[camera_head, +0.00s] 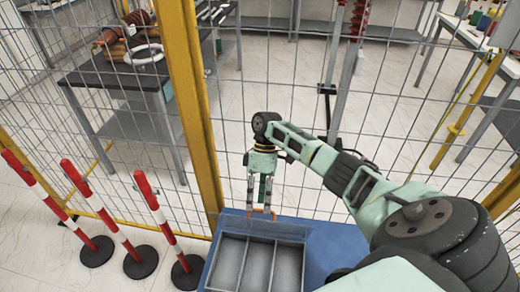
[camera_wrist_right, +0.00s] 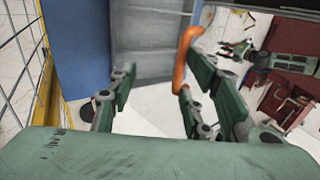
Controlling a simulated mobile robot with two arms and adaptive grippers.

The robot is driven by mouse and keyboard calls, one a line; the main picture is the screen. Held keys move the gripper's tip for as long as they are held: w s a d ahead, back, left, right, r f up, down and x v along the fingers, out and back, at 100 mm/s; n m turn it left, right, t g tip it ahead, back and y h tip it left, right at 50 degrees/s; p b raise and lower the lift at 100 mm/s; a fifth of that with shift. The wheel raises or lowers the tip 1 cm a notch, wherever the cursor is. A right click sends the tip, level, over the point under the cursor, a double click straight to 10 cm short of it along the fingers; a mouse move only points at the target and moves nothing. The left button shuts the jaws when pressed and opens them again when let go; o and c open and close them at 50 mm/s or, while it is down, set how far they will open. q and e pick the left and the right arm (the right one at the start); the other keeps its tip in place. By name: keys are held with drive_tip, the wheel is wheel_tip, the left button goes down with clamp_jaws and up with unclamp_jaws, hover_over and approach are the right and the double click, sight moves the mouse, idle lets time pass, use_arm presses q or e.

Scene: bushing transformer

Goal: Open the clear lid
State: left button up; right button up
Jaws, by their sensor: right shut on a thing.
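The blue box (camera_head: 330,245) stands in front of me at the bottom middle of the head view, with grey compartments (camera_head: 257,268) open to sight. The clear lid (camera_head: 288,229) shows faintly at the box's far side; its exact tilt is hard to tell. An orange handle (camera_head: 262,212) is at the lid's edge. My right gripper (camera_head: 261,206) points down and is shut on the handle. In the right wrist view the orange handle (camera_wrist_right: 183,58) lies against the right-hand finger. What looks like my left gripper (camera_wrist_right: 233,50) shows small there, away from the box; its jaw state is unclear.
A wire fence with a yellow post (camera_head: 190,100) stands right behind the box. Red and white posts (camera_head: 155,210) on black bases stand to the left. Beyond the fence are a dark table (camera_head: 105,75) with parts and bare floor.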

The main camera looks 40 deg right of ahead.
wheel_tip(320, 180, up, 10)
idle(0.4)
idle(0.3)
drive_tip(key=shift+f, duration=0.1)
